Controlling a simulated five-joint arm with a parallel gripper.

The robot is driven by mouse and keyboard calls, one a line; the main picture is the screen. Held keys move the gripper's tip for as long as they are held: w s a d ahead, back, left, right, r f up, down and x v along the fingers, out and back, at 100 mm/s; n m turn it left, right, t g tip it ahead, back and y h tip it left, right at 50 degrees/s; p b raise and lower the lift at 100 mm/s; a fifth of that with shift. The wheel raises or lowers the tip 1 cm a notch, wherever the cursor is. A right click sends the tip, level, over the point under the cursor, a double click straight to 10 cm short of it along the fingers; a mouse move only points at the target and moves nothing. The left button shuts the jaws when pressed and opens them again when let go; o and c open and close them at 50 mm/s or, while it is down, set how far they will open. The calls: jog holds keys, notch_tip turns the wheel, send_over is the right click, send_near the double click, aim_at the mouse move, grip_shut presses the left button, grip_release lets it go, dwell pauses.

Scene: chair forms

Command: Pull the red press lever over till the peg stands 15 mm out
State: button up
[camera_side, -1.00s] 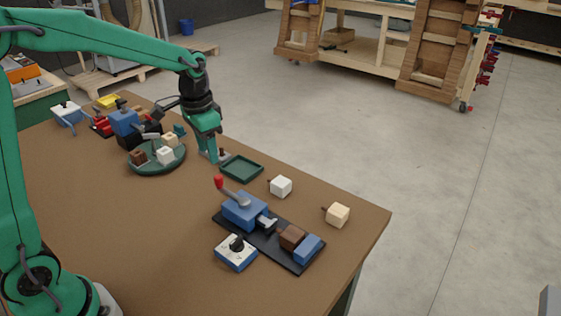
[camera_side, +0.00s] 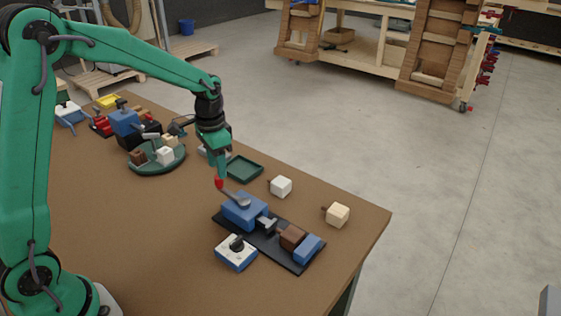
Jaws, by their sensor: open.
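The blue press (camera_side: 243,212) stands on a black base plate (camera_side: 282,253) near the front right of the table. Its lever has a grey arm and a red knob (camera_side: 219,183) that points up and to the left. A brown block (camera_side: 292,237) sits on the plate in front of the press ram, against a blue stop block (camera_side: 310,249). Whether a peg stands out of the brown block is too small to tell. My gripper (camera_side: 222,175) points down right at the red knob, open. Whether its fingers are around the knob or behind it I cannot tell.
A white-topped blue dial box (camera_side: 236,252) stands close beside the plate. A white block (camera_side: 281,187) and a cream block (camera_side: 337,215) stand behind it. A green tray (camera_side: 244,168) lies behind my gripper. A round green dish (camera_side: 149,168) holds several blocks.

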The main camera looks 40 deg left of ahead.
jog(key=shift+f, duration=2.35)
grip_shut()
